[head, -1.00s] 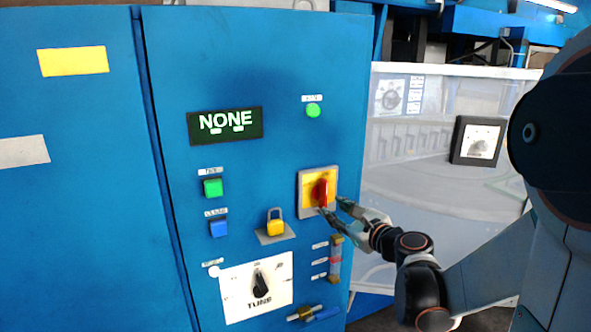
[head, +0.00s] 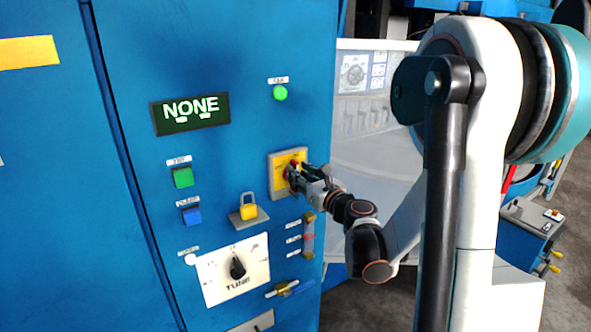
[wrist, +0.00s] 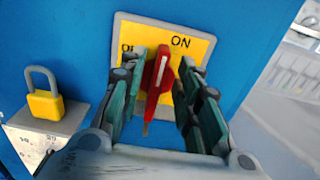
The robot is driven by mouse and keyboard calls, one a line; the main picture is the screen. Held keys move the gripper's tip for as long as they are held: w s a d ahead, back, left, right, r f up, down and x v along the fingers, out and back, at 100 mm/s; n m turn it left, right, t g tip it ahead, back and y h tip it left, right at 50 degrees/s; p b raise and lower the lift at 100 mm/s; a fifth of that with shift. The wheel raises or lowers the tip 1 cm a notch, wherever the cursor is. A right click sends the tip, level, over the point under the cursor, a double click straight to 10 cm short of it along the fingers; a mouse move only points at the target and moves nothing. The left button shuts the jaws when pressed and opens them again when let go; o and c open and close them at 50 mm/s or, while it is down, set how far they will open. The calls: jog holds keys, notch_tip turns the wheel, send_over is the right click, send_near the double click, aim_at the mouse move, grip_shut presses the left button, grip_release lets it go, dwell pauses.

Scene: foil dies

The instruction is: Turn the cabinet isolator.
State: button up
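The isolator is a red handle (wrist: 160,80) on a yellow plate (wrist: 198,46) on the blue cabinet front. In the wrist view the handle is close to upright, leaning slightly. The plate reads "ON" at upper right; the label at upper left is partly hidden by a finger. My gripper (wrist: 160,85) has one finger on each side of the handle, with narrow gaps visible. In the head view my gripper (head: 298,176) is at the yellow plate (head: 274,164) and covers most of the handle.
Small coloured fittings (head: 308,237) sit below my gripper.

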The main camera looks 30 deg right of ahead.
jog(key=shift+w, duration=1.4)
grip_shut()
